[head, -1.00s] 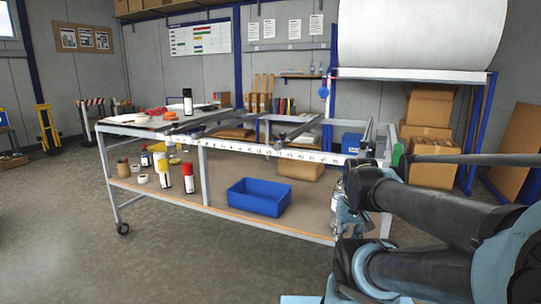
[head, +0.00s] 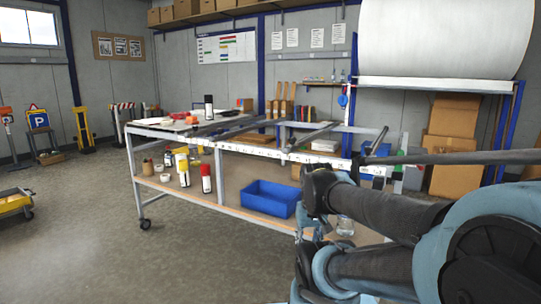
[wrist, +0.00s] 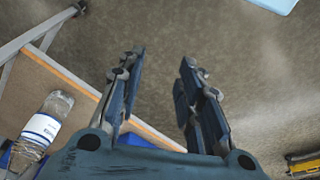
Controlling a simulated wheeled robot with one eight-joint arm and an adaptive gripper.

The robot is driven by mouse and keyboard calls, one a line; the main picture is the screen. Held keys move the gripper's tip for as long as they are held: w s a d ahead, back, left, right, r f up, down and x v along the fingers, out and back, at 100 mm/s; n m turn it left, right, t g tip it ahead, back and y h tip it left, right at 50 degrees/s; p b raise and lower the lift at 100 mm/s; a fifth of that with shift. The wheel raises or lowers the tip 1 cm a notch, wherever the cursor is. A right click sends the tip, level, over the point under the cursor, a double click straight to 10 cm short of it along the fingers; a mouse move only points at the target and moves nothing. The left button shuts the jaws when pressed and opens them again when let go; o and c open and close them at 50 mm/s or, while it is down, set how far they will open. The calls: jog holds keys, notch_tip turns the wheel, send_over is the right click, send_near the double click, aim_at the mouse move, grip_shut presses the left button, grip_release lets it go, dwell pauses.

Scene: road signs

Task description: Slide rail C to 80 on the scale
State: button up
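The work table has a pale scale strip (head: 262,152) along its front edge; its numbers are too small to read. Several rails cross the table top: one at the left (head: 236,130), one in the middle (head: 312,136) and one at the right (head: 379,141). I cannot read letters on them, so I cannot tell which is rail C. My gripper (wrist: 157,75) is open and empty in the wrist view, with bare floor between its fingers. It is apart from the rails, and no rail shows in the wrist view.
The lower shelf carries a blue bin (head: 270,198), spray cans (head: 206,180) and a clear bottle (wrist: 42,128) near my gripper. A large white roll (head: 445,38) hangs behind at the right. A yellow cart (head: 15,203) stands far left. The floor before the table is free.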

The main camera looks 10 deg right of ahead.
aim_at(283, 151)
jog(key=shift+a, duration=0.2)
jog(key=o, duration=0.3)
jog(key=shift+o, duration=0.4)
jog(key=shift+s+r, duration=0.3)
jog(key=shift+s, duration=0.05)
jog(key=w+d+r+m+t+h, duration=0.15)
jog(key=w+r+h, duration=0.3)
jog(key=w, duration=0.55)
jog(key=w+d+r+m+t+h, duration=0.15)
jog(key=w+r+h, duration=0.3)
jog(key=w, duration=0.45)
jog(key=w+a+r+m+t+h, duration=0.2)
jog(key=w+a+r+m+t, duration=0.15)
jog(key=w+a, duration=0.45)
jog(key=w+a+r+m+t+h, duration=0.25)
jog(key=w+a+r, duration=0.25)
jog(key=a, duration=0.4)
jog(key=shift+n+t, duration=0.4)
jog(key=shift+n, duration=0.1)
jog(key=x, duration=1.7)
jog(key=shift+w+f, duration=0.2)
jog(key=shift+f, duration=0.1)
